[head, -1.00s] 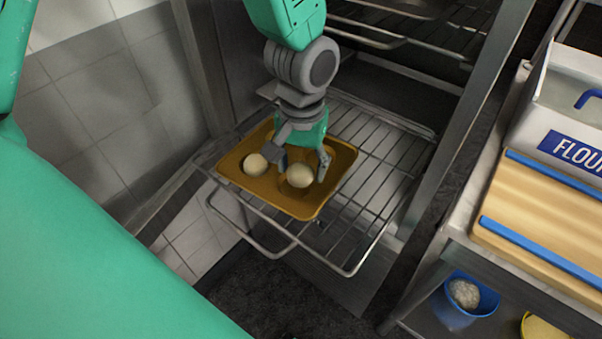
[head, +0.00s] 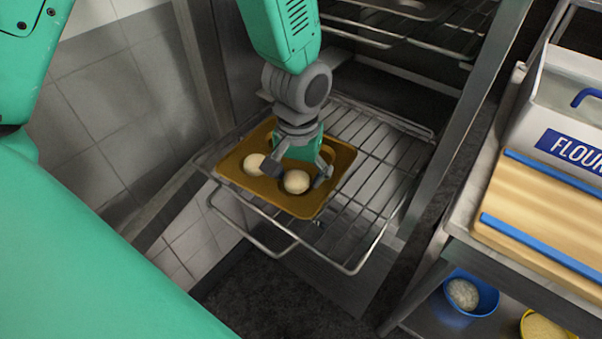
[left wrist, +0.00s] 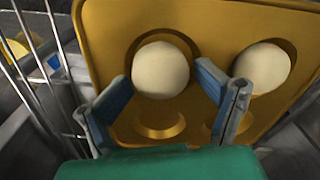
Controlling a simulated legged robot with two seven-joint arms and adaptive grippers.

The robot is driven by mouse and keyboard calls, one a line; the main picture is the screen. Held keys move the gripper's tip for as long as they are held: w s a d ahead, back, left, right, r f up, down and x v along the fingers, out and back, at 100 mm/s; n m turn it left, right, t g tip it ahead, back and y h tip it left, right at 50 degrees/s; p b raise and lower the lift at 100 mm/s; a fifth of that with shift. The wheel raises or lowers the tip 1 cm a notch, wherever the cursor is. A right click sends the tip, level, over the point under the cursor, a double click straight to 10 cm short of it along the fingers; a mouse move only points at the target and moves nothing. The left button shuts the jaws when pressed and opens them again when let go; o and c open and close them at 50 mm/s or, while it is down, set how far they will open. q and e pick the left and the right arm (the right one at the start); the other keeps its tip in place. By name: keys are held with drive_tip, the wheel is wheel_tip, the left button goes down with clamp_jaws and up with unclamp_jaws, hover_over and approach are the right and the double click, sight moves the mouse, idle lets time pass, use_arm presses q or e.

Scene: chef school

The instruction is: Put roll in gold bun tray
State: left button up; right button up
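The gold bun tray (head: 232,160) lies on a pulled-out wire rack. One pale round roll (head: 254,164) sits in a left well. A second roll (head: 297,182) sits at the front well, between the spread fingers of my left gripper (head: 297,172). In the left wrist view, that roll (left wrist: 160,70) lies within a round well, beyond the fingertips of my gripper (left wrist: 163,77), with a small gap beside it. The gripper looks open. My right gripper is not in view.
The oven rack (head: 385,185) has bare wires right of the tray, with more racks (head: 400,35) above. At right stand a flour bin (head: 570,120), a wooden board (head: 540,210), a blue container (head: 478,303) and a yellow container (head: 540,328).

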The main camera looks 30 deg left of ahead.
sight(298, 165)
use_arm(q)
drive_tip(key=shift+a+f, duration=0.15)
drive_tip(key=shift+f, duration=0.45)
drive_tip(key=shift+r, duration=0.4)
wheel_tip(298, 165, up, 12)
drive_tip(key=shift+w+f+p, duration=0.1)
drive_tip(key=shift+f+p, duration=0.1)
drive_tip(key=shift+p, duration=1)
drive_tip(key=shift+r, duration=0.6)
